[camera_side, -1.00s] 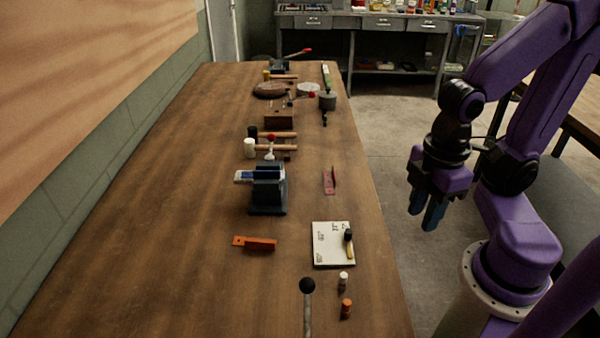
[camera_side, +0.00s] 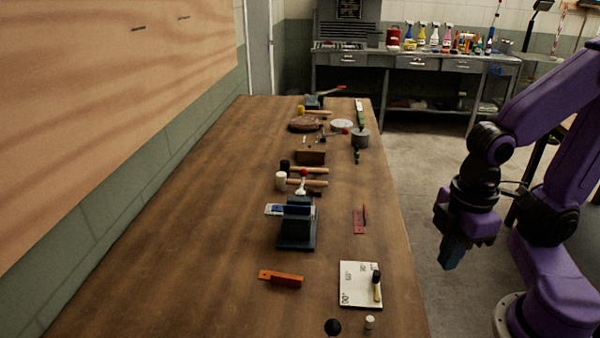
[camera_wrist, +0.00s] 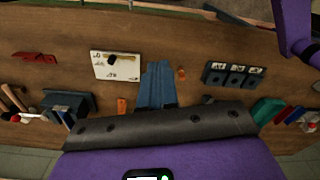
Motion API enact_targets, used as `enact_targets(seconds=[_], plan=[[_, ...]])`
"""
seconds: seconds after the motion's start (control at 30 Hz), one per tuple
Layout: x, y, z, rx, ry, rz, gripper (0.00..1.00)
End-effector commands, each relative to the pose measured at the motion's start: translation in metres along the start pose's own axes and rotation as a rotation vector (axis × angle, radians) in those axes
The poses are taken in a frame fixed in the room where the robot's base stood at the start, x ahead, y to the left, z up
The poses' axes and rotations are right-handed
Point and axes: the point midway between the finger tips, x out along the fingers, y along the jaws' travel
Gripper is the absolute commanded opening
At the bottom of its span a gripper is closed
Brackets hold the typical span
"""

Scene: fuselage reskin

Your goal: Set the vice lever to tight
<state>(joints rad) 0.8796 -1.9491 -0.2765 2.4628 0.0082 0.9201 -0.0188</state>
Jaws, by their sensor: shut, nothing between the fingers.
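A dark blue-grey vice (camera_side: 297,232) stands mid-table in the side view, with a pale blue-and-white piece (camera_side: 284,210) at its jaws. It also shows at the left in the wrist view (camera_wrist: 72,101). A red-knobbed part (camera_side: 303,174) shows just behind it; I cannot tell whether it is the vice lever or how it is set. My gripper (camera_side: 452,260) is beyond the table's right edge, clear of the vice and touching nothing. Its blue fingers (camera_wrist: 157,84) are together and empty in the wrist view.
A white board with a brush (camera_side: 360,284), an orange piece (camera_side: 281,279) and a red bracket (camera_side: 360,220) lie near the vice. A black knob (camera_side: 332,327) stands at the near edge. Hammers (camera_side: 304,182) lie behind the vice. The table's left side is clear.

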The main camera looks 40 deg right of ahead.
Motion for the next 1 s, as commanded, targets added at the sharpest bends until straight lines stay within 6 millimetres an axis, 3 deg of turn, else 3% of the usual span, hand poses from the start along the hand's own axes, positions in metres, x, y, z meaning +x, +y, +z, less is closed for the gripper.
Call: enact_targets(seconds=[0.17,0.47,0.7,1.0], plan=[[-0.011,0.021,-0.042,0.045,0.02,-0.01,0.0],[-0.028,0.08,-0.117,0.129,0.066,-0.024,0.0],[-0.036,0.141,-0.166,0.192,0.107,-0.027,0.0],[-0.04,0.23,-0.207,0.269,0.163,-0.018,0.0]])
